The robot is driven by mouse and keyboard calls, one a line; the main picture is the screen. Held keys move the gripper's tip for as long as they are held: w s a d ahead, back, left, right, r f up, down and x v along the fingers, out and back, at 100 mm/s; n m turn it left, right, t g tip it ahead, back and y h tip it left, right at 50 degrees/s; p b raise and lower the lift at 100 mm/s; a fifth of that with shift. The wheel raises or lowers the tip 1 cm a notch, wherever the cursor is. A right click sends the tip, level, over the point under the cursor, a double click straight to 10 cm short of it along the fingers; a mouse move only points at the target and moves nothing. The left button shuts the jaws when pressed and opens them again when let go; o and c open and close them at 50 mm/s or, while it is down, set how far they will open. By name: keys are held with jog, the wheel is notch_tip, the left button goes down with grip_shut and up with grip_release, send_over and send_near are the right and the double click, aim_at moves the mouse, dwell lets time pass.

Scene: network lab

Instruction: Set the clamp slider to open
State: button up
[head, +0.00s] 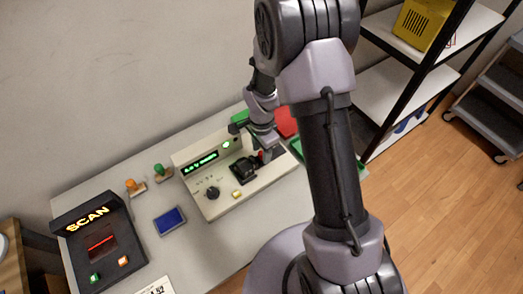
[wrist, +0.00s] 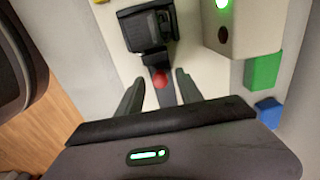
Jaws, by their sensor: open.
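The beige device (head: 208,196) stands on the table, with a lit green display, a dark dial and a yellow button. On it sits a black clamp (head: 243,169), which also shows in the wrist view (wrist: 146,28). A red knob (wrist: 161,78) lies at the near end of the clamp's dark track. My gripper (wrist: 160,77) is open, with one finger on each side of the red knob; I cannot tell whether either finger touches it. In the head view my arm covers part of the device's right side.
A black scan unit (head: 127,245), a blue pad (head: 169,221) and orange and green stamps (head: 160,171) stand left of the device. A green block (wrist: 263,70) and a blue block (wrist: 269,112) show beyond it in the wrist view. Shelves (head: 393,85) stand at the right.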

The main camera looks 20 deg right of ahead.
jog(key=shift+c, duration=0.2)
grip_shut()
